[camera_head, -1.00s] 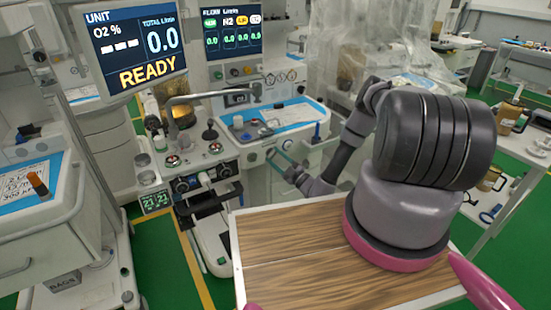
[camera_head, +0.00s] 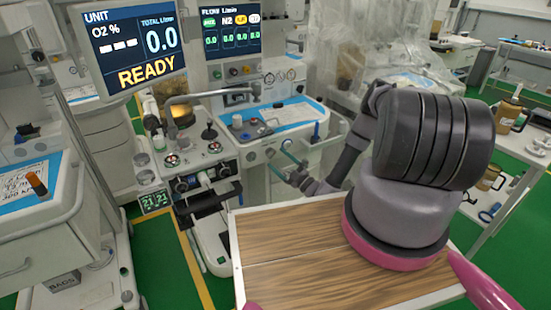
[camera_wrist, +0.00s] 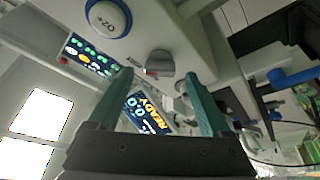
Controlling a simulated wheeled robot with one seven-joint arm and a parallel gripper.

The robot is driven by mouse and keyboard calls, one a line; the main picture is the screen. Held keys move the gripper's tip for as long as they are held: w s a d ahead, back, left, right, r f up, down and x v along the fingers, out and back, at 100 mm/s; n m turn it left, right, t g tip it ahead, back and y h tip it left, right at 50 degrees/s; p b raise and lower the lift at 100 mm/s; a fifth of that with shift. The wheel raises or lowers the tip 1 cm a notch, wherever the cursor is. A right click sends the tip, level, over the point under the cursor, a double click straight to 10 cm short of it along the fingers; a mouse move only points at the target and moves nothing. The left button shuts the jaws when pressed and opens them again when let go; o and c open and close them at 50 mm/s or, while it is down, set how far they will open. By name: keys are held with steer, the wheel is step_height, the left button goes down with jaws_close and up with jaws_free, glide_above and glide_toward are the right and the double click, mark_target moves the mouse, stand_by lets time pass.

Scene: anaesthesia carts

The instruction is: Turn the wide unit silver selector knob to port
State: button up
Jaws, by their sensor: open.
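The silver selector knob (camera_wrist: 159,64) shows in the wrist view on the pale front panel. It is a short grey knob with a small red mark near its lower left edge. My gripper (camera_wrist: 158,80) is open, its two teal fingers on either side of the knob in the picture. I cannot tell whether they touch it. In the head view my gripper (camera_head: 281,160) is at the front of the wide unit (camera_head: 310,147), right of the knob panel. The knob is too small to make out clearly there.
The READY screen (camera_head: 133,45) stands at the left. A blue tray (camera_head: 278,114) lies on the unit's top. My wood-topped base is in front.

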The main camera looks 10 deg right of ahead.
steer(key=v, duration=0.8)
steer(key=shift+s, duration=0.15)
steer(key=shift+d, duration=0.1)
